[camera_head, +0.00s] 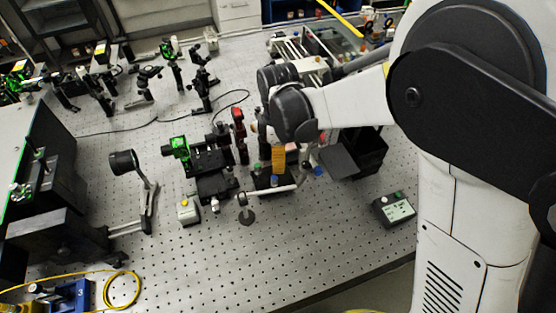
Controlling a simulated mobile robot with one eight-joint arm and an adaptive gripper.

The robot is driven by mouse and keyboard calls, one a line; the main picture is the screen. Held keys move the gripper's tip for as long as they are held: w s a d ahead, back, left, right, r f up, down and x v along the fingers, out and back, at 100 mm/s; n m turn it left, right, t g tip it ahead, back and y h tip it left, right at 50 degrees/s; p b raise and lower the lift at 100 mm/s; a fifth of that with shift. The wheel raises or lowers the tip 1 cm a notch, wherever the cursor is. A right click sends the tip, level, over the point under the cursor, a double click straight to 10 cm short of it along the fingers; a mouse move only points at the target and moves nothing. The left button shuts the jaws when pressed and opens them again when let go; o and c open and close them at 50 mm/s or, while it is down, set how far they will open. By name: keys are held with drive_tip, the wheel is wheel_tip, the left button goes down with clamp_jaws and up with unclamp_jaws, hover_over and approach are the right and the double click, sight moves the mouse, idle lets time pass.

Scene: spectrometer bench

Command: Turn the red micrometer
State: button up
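A small red part (238,115) stands upright on the bench near the middle, just left of my arm's wrist. I cannot tell if it is the red micrometer. A tiny red spot (322,136) also shows right of the wrist. My arm reaches in from the right, and its dark wrist end hangs over the optics in the middle. The fingers of my gripper cannot be made out there. An orange block (278,158) and a blue knob (317,170) show just below the wrist. What lies behind the wrist is hidden.
The perforated metal bench (300,270) is clear at the front. A black stage with a green-lit part (180,148) stands left of the wrist. A black open box (362,150) and a small control box (394,208) stand right. A yellow cable (122,290) lies front left.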

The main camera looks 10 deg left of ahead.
wheel_tip(320, 180, up, 11)
idle(0.3)
drive_tip(key=d+r+m, duration=0.1)
drive_tip(key=d, duration=0.2)
drive_tip(key=d+r+m+t, duration=0.1)
drive_tip(key=d+m, duration=0.1)
drive_tip(key=s+d+m+b, duration=0.1)
drive_tip(key=d, duration=0.2)
drive_tip(key=shift+d+r+m+y, duration=0.3)
drive_tip(key=shift+r, duration=0.1)
drive_tip(key=s+d+m, duration=0.1)
drive_tip(key=d, duration=0.1)
drive_tip(key=d+r+m+t, duration=0.1)
drive_tip(key=d+m, duration=0.1)
drive_tip(key=d, duration=0.1)
drive_tip(key=s+d+m+t+b, duration=0.1)
drive_tip(key=d+m, duration=0.1)
drive_tip(key=d, duration=0.1)
drive_tip(key=shift+s+r, duration=0.2)
drive_tip(key=shift+s, duration=0.1)
drive_tip(key=s+d+f+m+t+b, duration=0.1)
drive_tip(key=s+d+m+t, duration=0.1)
drive_tip(key=s+d+m, duration=0.2)
drive_tip(key=s+d+f+m+t+b, duration=0.1)
drive_tip(key=s+d+f+m+t, duration=0.1)
drive_tip(key=s+d+m, duration=0.2)
drive_tip(key=d+m, duration=0.3)
drive_tip(key=d, duration=0.1)
drive_tip(key=shift+d, duration=0.4)
drive_tip(key=shift+s+d, duration=0.1)
